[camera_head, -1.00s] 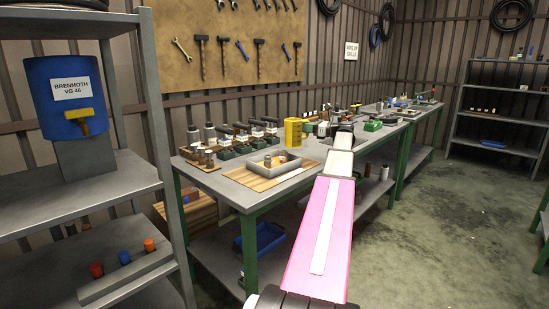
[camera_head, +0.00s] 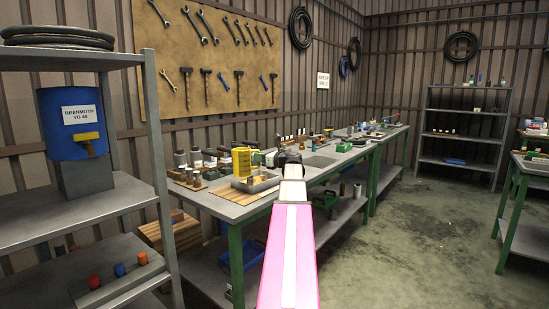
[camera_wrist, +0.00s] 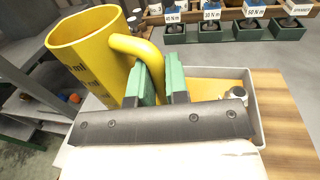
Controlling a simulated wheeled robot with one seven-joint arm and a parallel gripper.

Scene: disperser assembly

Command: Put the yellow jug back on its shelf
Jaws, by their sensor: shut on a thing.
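The yellow jug (camera_wrist: 85,65) is large at the left in the wrist view, tilted, with dark volume marks on its side. My gripper (camera_wrist: 160,80) has green fingers shut on the jug's handle. In the head view the jug (camera_head: 242,162) shows above the near workbench, over the grey tray, and my arm partly hides the gripper. A grey shelf unit (camera_head: 95,200) stands at the left with a blue drum labelled "BRENMOTH VG 46" (camera_head: 72,125) on its middle shelf. Which shelf belongs to the jug cannot be told.
The grey tray (camera_wrist: 255,78) lies below the gripper on the workbench (camera_head: 228,210). Labelled green holders (camera_wrist: 205,30) line the bench behind it. A blue bin (camera_head: 238,252) sits under the bench. Another shelf unit (camera_head: 425,125) stands far right. Open floor (camera_head: 400,240) lies between.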

